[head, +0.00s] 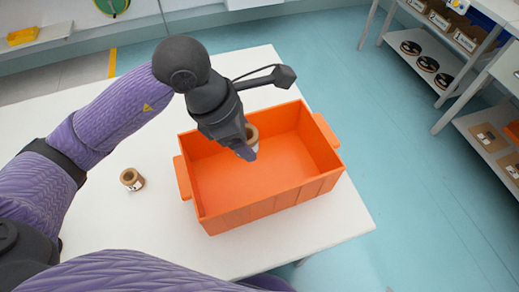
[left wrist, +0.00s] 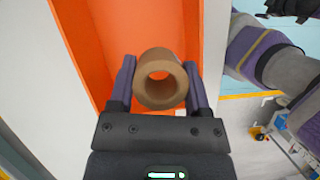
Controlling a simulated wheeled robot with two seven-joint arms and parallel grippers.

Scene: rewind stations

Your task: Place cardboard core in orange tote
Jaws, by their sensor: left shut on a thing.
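My left gripper (left wrist: 160,85) is shut on a brown cardboard core (left wrist: 160,78), with one finger on each side of it in the left wrist view. In the head view the same core (head: 252,133) shows partly behind the gripper (head: 248,150), over the orange tote (head: 260,207). The tote is open-topped and its visible floor is empty. Whether the core touches the tote cannot be told. A second cardboard core (head: 131,179) with a white label stands on the white table to the left of the tote. My right gripper is not in the head view.
The white table (head: 130,222) has clear surface left of the tote, and its right edge lies close to the tote. Shelves with black spools (head: 428,63) and boxes (head: 490,138) stand at the right across the blue floor.

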